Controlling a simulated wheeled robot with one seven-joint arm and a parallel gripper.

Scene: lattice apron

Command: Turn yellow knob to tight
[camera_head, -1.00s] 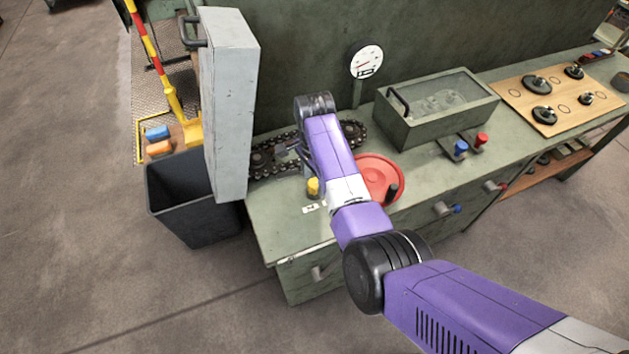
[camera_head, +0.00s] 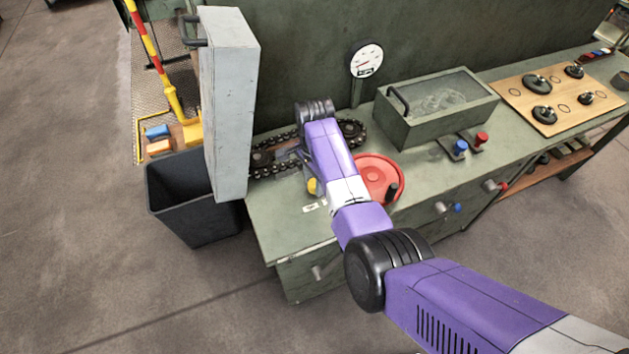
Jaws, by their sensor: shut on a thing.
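The yellow knob (camera_head: 312,186) sits on the green bench near its front left. A small pale label (camera_head: 315,206) lies in front of it, too small to read. My purple arm reaches over the bench from the lower right, and its forearm hides the knob's right side. My gripper (camera_head: 309,174) is mostly hidden behind the forearm. The little that shows is at the knob, and it is shut on the knob. The knob's pointing direction cannot be made out.
A red handwheel (camera_head: 377,175) is just right of my forearm. A chain (camera_head: 270,160) runs behind the knob. A tall grey panel (camera_head: 230,110) and a black bin (camera_head: 190,200) stand left. A gauge (camera_head: 366,60) and a lidded box (camera_head: 437,110) are behind.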

